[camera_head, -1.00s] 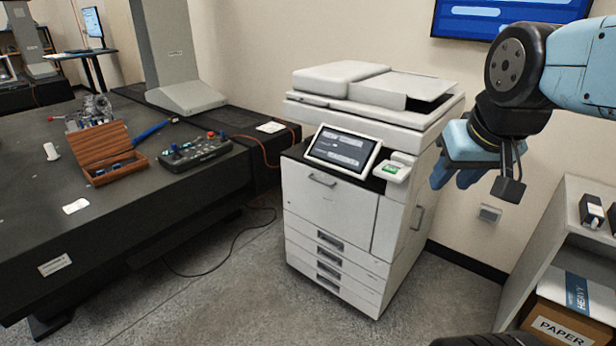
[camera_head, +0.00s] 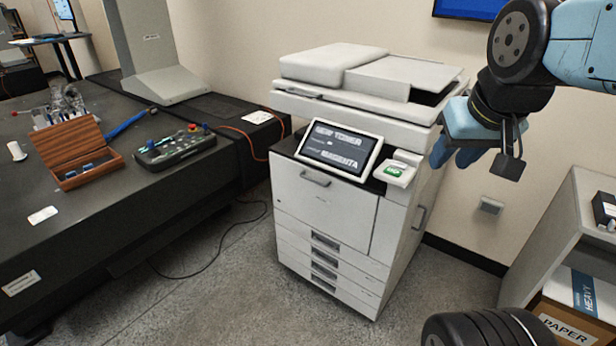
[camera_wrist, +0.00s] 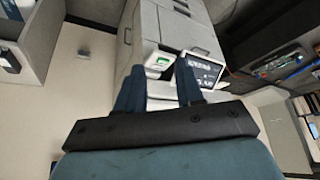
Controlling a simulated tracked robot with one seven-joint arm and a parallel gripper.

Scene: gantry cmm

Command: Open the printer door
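The white printer (camera_head: 400,240) stands upright on the floor in the middle of the head view. Its front door (camera_head: 322,208) is shut, with a recessed handle (camera_head: 315,179) near the top left of the door. The tilted screen (camera_head: 340,147) above it reads "NEW TONER" and "MAGENTA". My gripper (camera_head: 452,155) is in the air right of the printer's upper part, away from the door. In the wrist view the two blue fingers of my gripper (camera_wrist: 158,88) are apart with nothing held between them. The printer also shows upside down there (camera_wrist: 170,30).
A dark table (camera_head: 85,230) at left holds an open wooden box (camera_head: 83,160) and a control panel (camera_head: 175,148). A grey shelf (camera_head: 580,215) with a paper box (camera_head: 570,325) stands at right. A cable lies on the floor left of the printer. Floor before the printer is clear.

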